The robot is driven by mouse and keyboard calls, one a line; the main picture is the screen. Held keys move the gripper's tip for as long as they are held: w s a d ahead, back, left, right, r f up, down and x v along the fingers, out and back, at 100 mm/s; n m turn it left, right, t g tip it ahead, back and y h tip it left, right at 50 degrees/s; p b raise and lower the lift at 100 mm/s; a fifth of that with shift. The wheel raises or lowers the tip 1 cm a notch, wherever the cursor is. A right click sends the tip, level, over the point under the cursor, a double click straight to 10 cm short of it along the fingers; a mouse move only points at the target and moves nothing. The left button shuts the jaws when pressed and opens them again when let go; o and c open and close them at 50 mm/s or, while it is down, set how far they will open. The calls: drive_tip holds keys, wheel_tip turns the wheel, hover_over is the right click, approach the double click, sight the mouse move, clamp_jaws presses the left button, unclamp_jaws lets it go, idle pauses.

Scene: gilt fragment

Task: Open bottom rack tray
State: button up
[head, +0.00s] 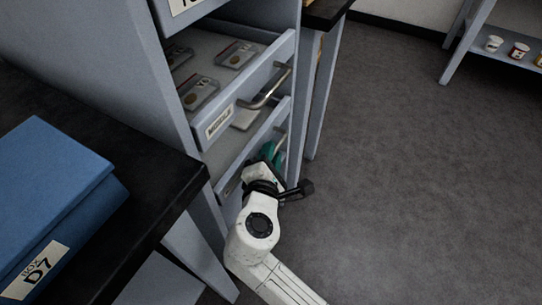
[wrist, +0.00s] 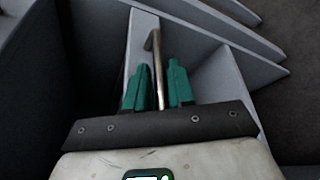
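The rack is a grey-blue cabinet (head: 168,90) with several trays. The bottom tray (head: 232,184) is the lowest one visible in the head view, and its front is partly hidden by my arm and gripper. My gripper (head: 272,152) has teal fingers and is at this tray's front. In the wrist view my gripper (wrist: 158,90) has one finger on each side of the metal bar handle (wrist: 157,62), very close to it. Whether the fingers press on the bar is unclear. How far the tray stands out is hard to judge.
An upper tray (head: 222,119) stands open above my gripper and holds cased items (head: 237,55). A dark-topped table (head: 165,165) with a blue box (head: 50,165) is at the left. Grey floor (head: 410,170) is free to the right. A shelf (head: 500,50) with small tubs stands at far right.

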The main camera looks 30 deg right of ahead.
drive_tip(key=shift+c, duration=0.5)
clamp_jaws()
